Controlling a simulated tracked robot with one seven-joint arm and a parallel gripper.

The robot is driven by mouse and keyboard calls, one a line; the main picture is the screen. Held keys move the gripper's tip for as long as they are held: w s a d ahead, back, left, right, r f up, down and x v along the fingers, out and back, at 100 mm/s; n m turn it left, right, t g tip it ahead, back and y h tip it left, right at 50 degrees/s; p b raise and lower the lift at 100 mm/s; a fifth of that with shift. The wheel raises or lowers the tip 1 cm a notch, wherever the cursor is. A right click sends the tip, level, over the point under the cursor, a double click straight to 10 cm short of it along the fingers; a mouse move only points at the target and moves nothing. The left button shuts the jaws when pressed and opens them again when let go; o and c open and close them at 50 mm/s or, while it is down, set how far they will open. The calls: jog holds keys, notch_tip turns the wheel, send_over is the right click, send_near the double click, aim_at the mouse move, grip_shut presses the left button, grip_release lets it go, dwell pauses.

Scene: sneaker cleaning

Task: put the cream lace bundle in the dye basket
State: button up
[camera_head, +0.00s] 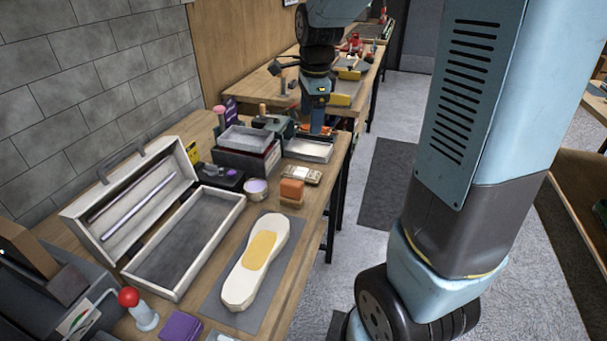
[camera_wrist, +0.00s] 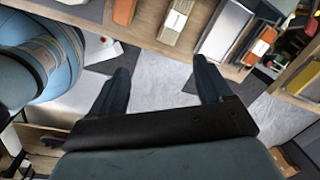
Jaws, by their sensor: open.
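A small cream bundle with a darker band (camera_head: 302,174), which looks like the lace bundle, lies on the bench behind an orange block. It also shows at the top of the wrist view (camera_wrist: 178,18). A shallow white-rimmed tray (camera_head: 308,151) stands just behind the bundle and shows in the wrist view (camera_wrist: 229,27). I cannot tell whether this tray is the dye basket. My gripper (camera_wrist: 160,72) is open and empty, its fingers pointing towards the bench edge with floor between them. In the head view my gripper (camera_head: 318,118) hangs near the bench's far end.
An orange block (camera_head: 291,191) stands before the bundle. A grey bin (camera_head: 246,137) sits on a dark red box to the left. An open white case (camera_head: 180,262) and a cream shoe sole (camera_head: 242,285) on a grey mat fill the nearer bench. Floor lies to the right.

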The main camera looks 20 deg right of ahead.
jog(key=w+f+m+g, duration=0.1)
jog(key=w+f+m, duration=0.5)
jog(key=f, duration=0.1)
send_over(301, 172)
jog(key=shift+m, duration=0.4)
jog(key=f, duration=0.9)
jog(key=shift+d+f, duration=0.2)
jog(key=shift+d, duration=0.15)
jog(key=shift+a+f, duration=0.15)
jog(key=shift+f, duration=1.2)
jog(key=shift+a+f, duration=0.15)
jog(key=shift+f, duration=1.15)
jog(key=shift+c, duration=0.4)
jog(key=shift+w, duration=0.1)
jog(key=c, duration=1)
